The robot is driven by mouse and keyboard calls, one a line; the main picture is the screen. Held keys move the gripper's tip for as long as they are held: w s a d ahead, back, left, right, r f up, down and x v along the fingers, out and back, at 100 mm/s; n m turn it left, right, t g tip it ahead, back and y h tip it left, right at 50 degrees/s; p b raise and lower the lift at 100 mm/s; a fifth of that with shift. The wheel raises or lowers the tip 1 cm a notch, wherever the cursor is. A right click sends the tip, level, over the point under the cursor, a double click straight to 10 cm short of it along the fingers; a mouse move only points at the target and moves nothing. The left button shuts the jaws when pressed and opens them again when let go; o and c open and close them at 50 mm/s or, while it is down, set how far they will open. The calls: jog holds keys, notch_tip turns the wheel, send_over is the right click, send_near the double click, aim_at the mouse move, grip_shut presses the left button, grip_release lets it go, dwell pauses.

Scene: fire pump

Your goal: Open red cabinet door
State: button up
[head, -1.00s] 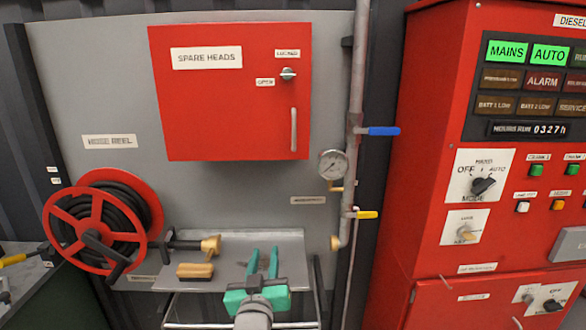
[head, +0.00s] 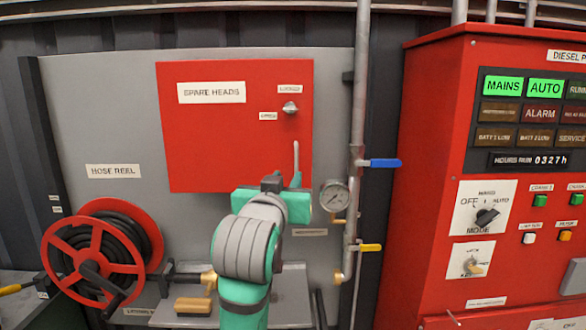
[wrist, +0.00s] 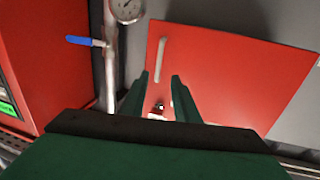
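The red cabinet door (head: 220,140), labelled SPARE HEADS, looks shut on the grey wall panel. Its pale vertical handle (head: 296,158) is at the lower right. A small knob (head: 290,107) sits above it between the LOCKED and OPEN labels; its setting is too small to tell. My gripper (wrist: 159,75) is open and empty in the wrist view, its fingers apart. There the door looks upside down, and the handle (wrist: 161,60) lines up between the fingertips, seemingly beyond them. In the head view my gripper covers the door's lower right corner; its fingers are mostly hidden.
Right of the cabinet runs a vertical pipe with a gauge (head: 335,196), a blue lever (head: 380,163) and a yellow lever (head: 370,247). A red control panel (head: 430,180) stands further right. A hose reel (head: 95,260) and a shelf (head: 290,290) are below.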

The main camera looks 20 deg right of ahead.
aim_at(296, 165)
jog(key=x, duration=0.9)
jog(key=shift+f, duration=0.1)
jog(key=shift+w+d, duration=0.2)
jog(key=shift+d, duration=0.1)
grip_shut()
